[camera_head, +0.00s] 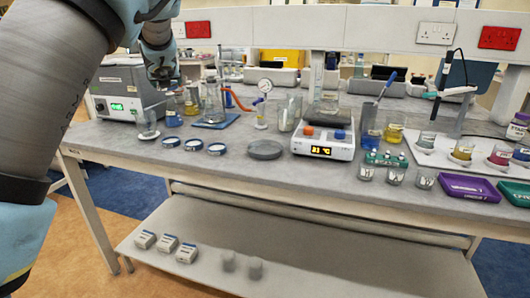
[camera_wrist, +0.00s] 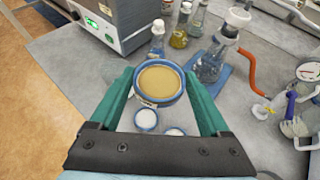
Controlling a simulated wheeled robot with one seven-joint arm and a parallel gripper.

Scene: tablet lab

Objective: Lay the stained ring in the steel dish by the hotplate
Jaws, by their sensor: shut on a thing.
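My gripper (camera_wrist: 159,80) is shut on the stained ring (camera_wrist: 158,81), a round piece with a blue rim and a tan, brownish face. The ring sits between the two green fingers, above the bench. In the head view my wrist is above the back left of the bench, and the held ring cannot be made out there. The steel dish (camera_head: 265,150) is a shallow, round grey dish on the bench, just left of the white hotplate (camera_head: 323,142). It looks empty, and it is not seen in the wrist view.
Three blue-rimmed rings with pale faces, such as this one (camera_head: 194,144), lie left of the dish. A beaker (camera_head: 147,125), a flask on a blue stand (camera_head: 213,105) and a gauge (camera_head: 265,87) stand nearby. A grey instrument (camera_head: 125,90) is at the left.

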